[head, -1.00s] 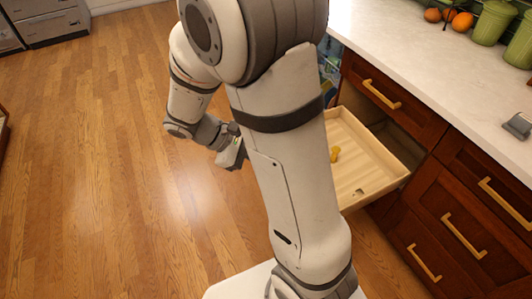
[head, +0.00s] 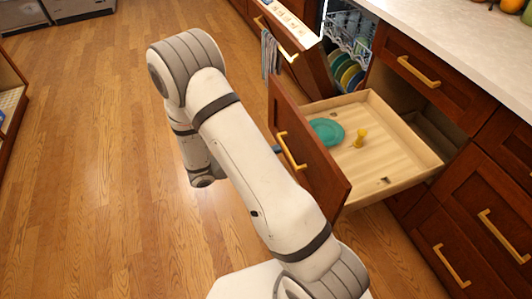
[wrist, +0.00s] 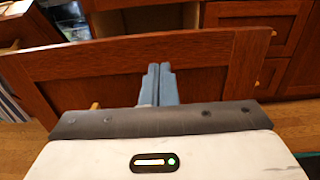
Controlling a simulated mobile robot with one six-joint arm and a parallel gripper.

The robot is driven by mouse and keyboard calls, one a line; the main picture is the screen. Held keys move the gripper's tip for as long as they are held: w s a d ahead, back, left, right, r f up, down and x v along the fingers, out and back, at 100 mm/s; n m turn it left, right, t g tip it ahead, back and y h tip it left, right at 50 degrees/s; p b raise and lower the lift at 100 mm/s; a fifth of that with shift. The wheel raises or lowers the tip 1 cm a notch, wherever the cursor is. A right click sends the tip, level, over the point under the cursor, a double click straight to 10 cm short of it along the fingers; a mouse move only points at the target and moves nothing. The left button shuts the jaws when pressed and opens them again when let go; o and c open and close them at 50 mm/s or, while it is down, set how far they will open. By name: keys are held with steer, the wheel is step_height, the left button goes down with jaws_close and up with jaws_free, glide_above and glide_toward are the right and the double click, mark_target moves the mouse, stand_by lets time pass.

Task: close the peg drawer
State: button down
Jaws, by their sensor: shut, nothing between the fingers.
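The peg drawer (head: 400,150) is pulled out from the cabinet, with its dark red wooden front (head: 318,160) facing left and a gold bar handle (head: 291,150) on it. A teal plate (head: 327,131) and a yellow peg (head: 361,137) are inside. In the wrist view the drawer front (wrist: 60,72) spans the picture, and my gripper (wrist: 159,70) is shut and empty before it. Whether the fingertips touch the front cannot be told. In the head view my arm hides most of the gripper; only a bit of blue finger shows beside the front.
A dishwasher with coloured plates (head: 350,75) in its rack stands beyond the drawer, its door open and a towel (head: 270,54) hanging near it. More closed drawers (head: 470,235) lie to the right under the pale counter (head: 440,40). The wooden floor on the left is clear.

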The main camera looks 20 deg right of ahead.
mark_target(311, 139)
steer(key=d+b, duration=0.1)
steer(key=d, duration=0.8)
steer(key=shift+w+d, duration=0.15)
steer(key=shift+d, duration=0.2)
